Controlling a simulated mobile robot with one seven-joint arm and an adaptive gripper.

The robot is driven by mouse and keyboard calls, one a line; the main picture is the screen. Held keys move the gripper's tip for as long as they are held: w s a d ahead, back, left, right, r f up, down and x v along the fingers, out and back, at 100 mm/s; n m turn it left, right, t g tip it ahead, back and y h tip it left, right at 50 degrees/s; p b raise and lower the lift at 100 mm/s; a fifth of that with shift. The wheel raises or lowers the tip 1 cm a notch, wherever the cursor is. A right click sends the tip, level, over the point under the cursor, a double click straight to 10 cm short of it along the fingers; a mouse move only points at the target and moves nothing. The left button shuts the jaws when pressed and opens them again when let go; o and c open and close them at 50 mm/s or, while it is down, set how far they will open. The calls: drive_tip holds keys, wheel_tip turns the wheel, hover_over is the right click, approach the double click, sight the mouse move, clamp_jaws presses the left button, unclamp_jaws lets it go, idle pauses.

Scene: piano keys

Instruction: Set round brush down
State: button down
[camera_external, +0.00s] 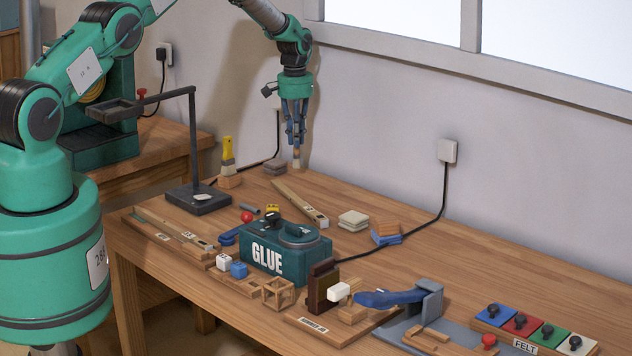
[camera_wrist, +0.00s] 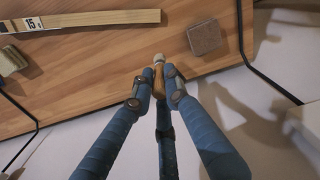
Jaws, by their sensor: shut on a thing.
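My gripper (camera_external: 296,140) is over the back edge of the workbench, pointing down, with its fingers shut on the round brush (camera_external: 297,161). The brush is small, with a pale tip that points down below the fingertips. In the wrist view, the brush (camera_wrist: 159,62) sticks out beyond the fingertips (camera_wrist: 157,82) with a tan body and a whitish end. The fingers hide the rest of it. I cannot tell whether its tip touches the bench top (camera_external: 385,220).
A brownish block (camera_external: 275,168) lies just left of the brush; it also shows in the wrist view (camera_wrist: 205,38). A yellow-handled brush (camera_external: 228,155) stands further left. A long wooden rule (camera_external: 300,204) and a glue box (camera_external: 283,250) lie nearer the front. The wall is close behind.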

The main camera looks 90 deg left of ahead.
sight(296, 153)
drive_tip(key=shift+f, duration=0.15)
drive_tip(key=shift+f, duration=1.65)
drive_tip(key=shift+f, duration=0.1)
drive_tip(key=c, duration=1.7)
unclamp_jaws()
drive_tip(key=shift+s+r, duration=0.1)
drive_tip(key=shift+r, duration=6)
drive_tip(key=shift+d, duration=0.1)
